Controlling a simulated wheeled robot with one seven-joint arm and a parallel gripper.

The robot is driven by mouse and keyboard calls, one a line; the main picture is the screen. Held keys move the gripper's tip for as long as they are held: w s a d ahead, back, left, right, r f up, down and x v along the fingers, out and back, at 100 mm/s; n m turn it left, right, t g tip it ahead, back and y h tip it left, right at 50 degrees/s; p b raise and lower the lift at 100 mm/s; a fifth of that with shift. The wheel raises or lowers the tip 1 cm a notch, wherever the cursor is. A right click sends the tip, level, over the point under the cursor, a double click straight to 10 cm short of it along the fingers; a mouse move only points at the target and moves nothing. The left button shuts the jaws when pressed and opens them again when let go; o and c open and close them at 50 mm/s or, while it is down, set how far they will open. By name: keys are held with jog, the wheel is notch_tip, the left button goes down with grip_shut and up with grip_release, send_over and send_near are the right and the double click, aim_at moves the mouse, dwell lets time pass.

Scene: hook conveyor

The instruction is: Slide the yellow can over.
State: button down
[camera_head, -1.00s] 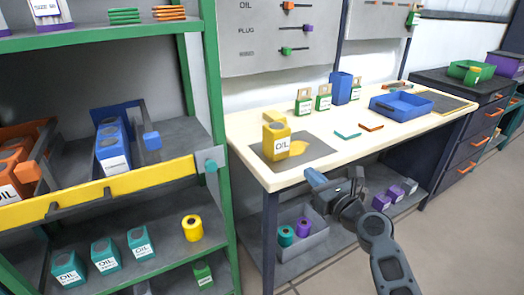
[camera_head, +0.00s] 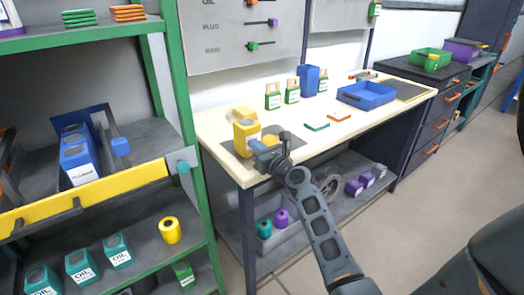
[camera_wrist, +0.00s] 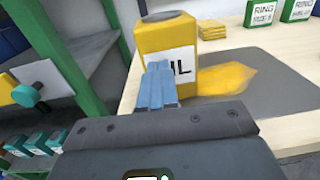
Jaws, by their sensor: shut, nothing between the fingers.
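The yellow can (camera_head: 246,137), labelled OIL, stands upright on a dark mat (camera_head: 272,143) at the near left end of the workbench. In the wrist view the yellow can (camera_wrist: 168,45) is straight ahead, with a yellow patch on the mat beside it. My gripper (camera_head: 258,148) is shut and empty, its blue fingers in front of the can's label at its near right side. In the wrist view the fingers (camera_wrist: 157,85) cover part of the label; whether they touch the can I cannot tell.
A blue tray (camera_head: 366,95) lies farther right. A green-framed shelf (camera_head: 178,90) stands close on the left. The bench top's middle is mostly clear.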

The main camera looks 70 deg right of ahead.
jog(key=shift+w+d, duration=0.1)
jog(key=shift+w, duration=0.05)
jog(key=b+x, duration=0.3)
jog(key=x, duration=1.5)
jog(key=shift+w+d+f, duration=0.1)
jog(key=shift+w+d, duration=0.1)
jog(key=shift+w+d+b, duration=0.35)
jog(key=shift+w+b, duration=0.05)
jog(key=shift+w, duration=0.1)
jog(key=shift+s+a, duration=0.1)
jog(key=shift+s, duration=0.05)
